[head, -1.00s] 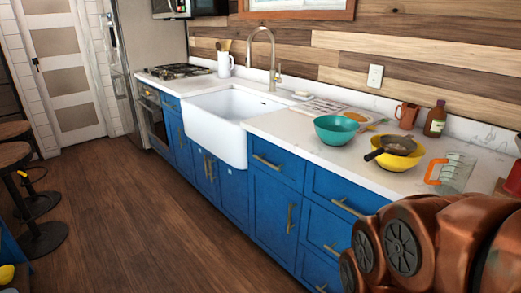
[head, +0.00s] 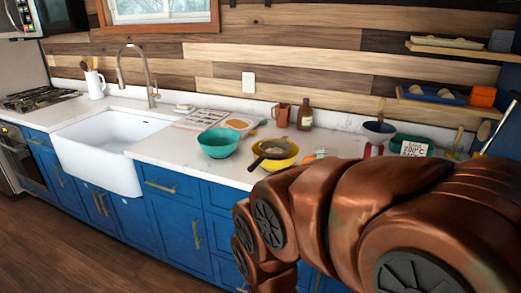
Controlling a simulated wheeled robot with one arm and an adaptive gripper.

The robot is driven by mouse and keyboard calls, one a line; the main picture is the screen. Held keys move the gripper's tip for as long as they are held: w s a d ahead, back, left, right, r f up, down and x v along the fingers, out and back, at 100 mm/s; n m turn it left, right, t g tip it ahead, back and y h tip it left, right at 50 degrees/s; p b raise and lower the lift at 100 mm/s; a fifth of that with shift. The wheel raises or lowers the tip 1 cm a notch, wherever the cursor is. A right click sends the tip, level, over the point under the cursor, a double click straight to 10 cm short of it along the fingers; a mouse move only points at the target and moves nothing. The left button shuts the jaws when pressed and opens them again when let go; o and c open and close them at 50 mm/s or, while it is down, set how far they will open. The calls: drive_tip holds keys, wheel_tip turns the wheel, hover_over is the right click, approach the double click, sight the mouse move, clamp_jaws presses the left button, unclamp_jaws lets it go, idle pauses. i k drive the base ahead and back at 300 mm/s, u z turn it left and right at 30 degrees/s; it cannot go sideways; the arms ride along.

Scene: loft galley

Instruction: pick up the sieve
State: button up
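The sieve (head: 274,148) appears to be the round, greyish, dark-handled piece resting in the yellow bowl (head: 289,161) on the counter. Its handle points to the lower left, over the bowl's rim. The mesh is too small to make out clearly. My copper-coloured arm fills the lower right of the head view, in front of the counter. My gripper is not in view, so its place relative to the sieve cannot be seen.
A teal bowl (head: 218,143) stands left of the yellow bowl. Behind are a copper mug (head: 281,115) and a brown bottle (head: 305,115). A navy bowl (head: 379,132) and a sign (head: 414,149) stand farther right. The white sink (head: 98,150) is at left.

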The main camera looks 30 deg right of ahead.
sight(272, 149)
drive_tip(key=z, duration=0.05)
drive_tip(key=k, duration=0.65)
drive_tip(key=z, duration=0.4)
drive_tip(key=i, duration=1.05)
drive_tip(key=u, duration=0.55)
